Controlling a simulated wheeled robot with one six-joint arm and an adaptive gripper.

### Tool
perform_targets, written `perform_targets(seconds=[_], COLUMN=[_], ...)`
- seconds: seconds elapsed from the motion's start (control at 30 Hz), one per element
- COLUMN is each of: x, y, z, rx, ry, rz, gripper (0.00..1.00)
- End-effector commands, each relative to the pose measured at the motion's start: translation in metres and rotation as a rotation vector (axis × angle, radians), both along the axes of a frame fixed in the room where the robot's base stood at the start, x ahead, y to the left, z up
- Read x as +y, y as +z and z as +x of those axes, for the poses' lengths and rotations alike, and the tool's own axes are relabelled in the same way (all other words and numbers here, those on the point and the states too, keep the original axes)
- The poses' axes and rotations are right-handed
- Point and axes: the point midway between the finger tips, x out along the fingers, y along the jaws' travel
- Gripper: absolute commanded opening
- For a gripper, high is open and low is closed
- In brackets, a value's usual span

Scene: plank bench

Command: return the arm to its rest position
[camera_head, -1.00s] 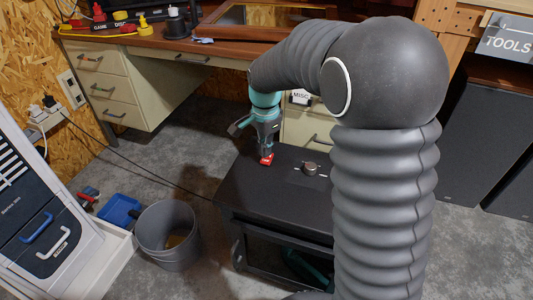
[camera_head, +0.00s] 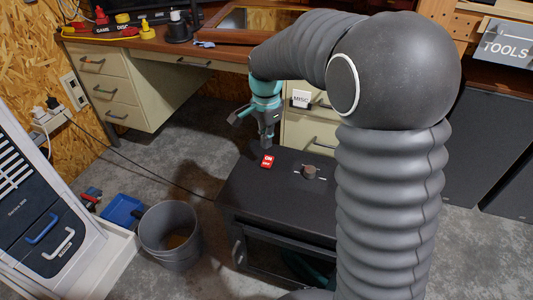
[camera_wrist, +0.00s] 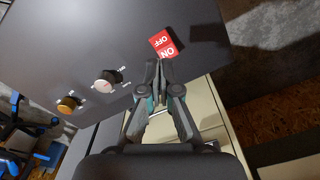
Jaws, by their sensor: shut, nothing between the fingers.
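My gripper (camera_head: 267,143) is shut and empty. In the wrist view the closed fingertips (camera_wrist: 159,66) point at the panel just below the red switch (camera_wrist: 163,43). A gap between fingertips and switch shows in the head view. The panel also bears a silver knob (camera_wrist: 108,81) and an orange-brown knob (camera_wrist: 69,104).
A grey bucket (camera_head: 168,235) and a blue bin (camera_head: 122,210) stand on the floor to the left. A wooden desk (camera_head: 150,48) with drawers is behind. A cabinet labelled MISC (camera_head: 301,99) stands behind my gripper.

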Motion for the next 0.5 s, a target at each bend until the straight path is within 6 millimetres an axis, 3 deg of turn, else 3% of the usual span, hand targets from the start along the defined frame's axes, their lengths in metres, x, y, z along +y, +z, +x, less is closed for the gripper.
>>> perform_targets(seconds=[0.27, 0.5], x=[0.0, -0.001], y=[0.0, -0.011], z=[0.0, -0.005], rx=[-0.001, 0.002], ry=[0.033, 0.28], rz=[0.001, 0.0], gripper=[0.0, 0.0])
